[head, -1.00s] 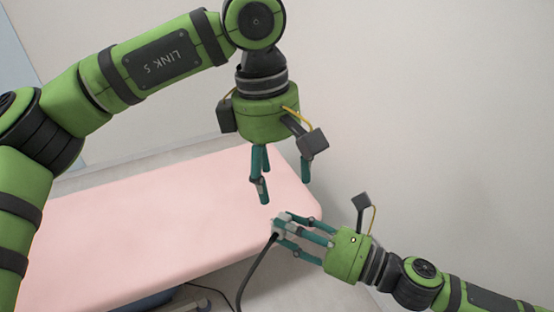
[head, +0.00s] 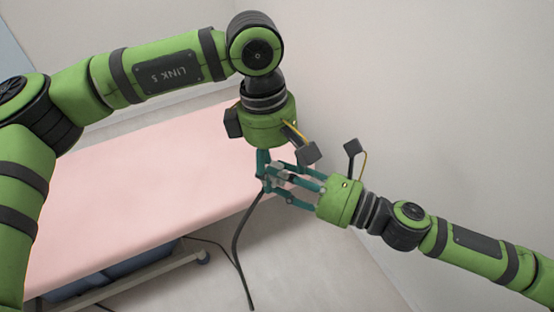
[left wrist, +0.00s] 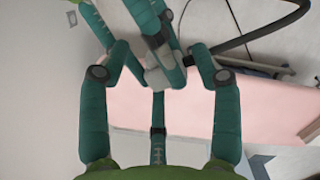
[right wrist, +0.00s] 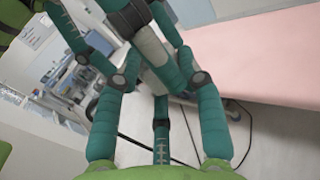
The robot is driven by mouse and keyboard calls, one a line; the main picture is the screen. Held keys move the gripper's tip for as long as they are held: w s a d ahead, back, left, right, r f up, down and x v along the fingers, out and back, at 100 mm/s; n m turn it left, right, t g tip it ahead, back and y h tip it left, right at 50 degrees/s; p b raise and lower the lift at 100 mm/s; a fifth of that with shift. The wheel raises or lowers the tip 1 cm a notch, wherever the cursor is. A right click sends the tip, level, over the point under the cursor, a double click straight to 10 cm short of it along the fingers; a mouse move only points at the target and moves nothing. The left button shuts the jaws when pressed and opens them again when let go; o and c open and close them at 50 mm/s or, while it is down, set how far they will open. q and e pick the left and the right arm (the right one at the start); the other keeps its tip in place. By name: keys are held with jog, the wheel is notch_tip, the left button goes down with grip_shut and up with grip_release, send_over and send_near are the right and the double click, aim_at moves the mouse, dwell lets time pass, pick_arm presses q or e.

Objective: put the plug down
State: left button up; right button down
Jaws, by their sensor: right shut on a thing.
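The plug (head: 270,181) is a small pale grey piece with a black cable (head: 237,245) hanging from it. My right gripper (head: 275,176) is shut on it, coming in from the right above the near edge of the pink couch. My left gripper (head: 266,168) points down from above, its fingers at the plug and overlapping the right fingers. In the left wrist view the plug (left wrist: 160,77) shows pale between spread left fingers. They look open; contact with the plug is unclear. In the right wrist view fingers crowd the plug and largely hide it.
The pink couch (head: 130,180) lies below and left of the grippers, with a wheeled metal frame (head: 165,272) under it. The cable hangs past its edge to the floor. Bare floor (head: 320,265) lies at the lower right. A plain wall is behind.

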pick_arm(q)
jog(key=c, duration=0.7)
jog(key=shift+c, duration=0.2)
pick_arm(e)
jog(key=c, duration=0.9)
grip_release()
pick_arm(q)
jog(key=shift+c, duration=0.5)
pick_arm(e)
jog(key=shift+o, duration=1)
